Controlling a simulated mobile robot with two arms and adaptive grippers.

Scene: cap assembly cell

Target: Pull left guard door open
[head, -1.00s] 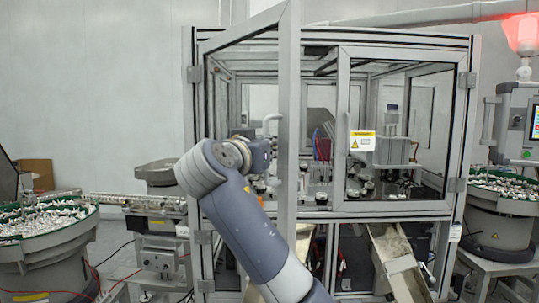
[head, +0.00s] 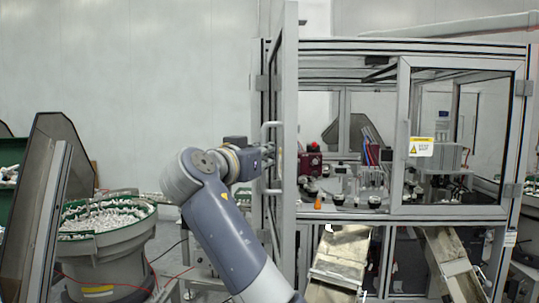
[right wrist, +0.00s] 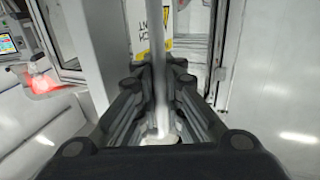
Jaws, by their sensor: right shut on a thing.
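The left guard door (head: 290,90) of the machine stands swung out toward me, hinged at the left post, and shows almost edge-on. Its opening leaves the left half of the cell uncovered. The door's pale handle (head: 265,132) is a vertical bar on its face. My right gripper (head: 269,154) is at the handle, with its fingertips partly hidden near the door frame. In the right wrist view its dark fingers (right wrist: 160,108) are shut around the handle bar (right wrist: 158,50), which runs upright between them. My left gripper is not in view.
The right guard door (head: 403,110) is shut and bears a yellow warning label (head: 421,147). A bowl feeder (head: 105,245) stands at the left. Metal chutes (head: 340,252) slope out below the cell. Fixtures and a red block (head: 311,160) show inside the opening.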

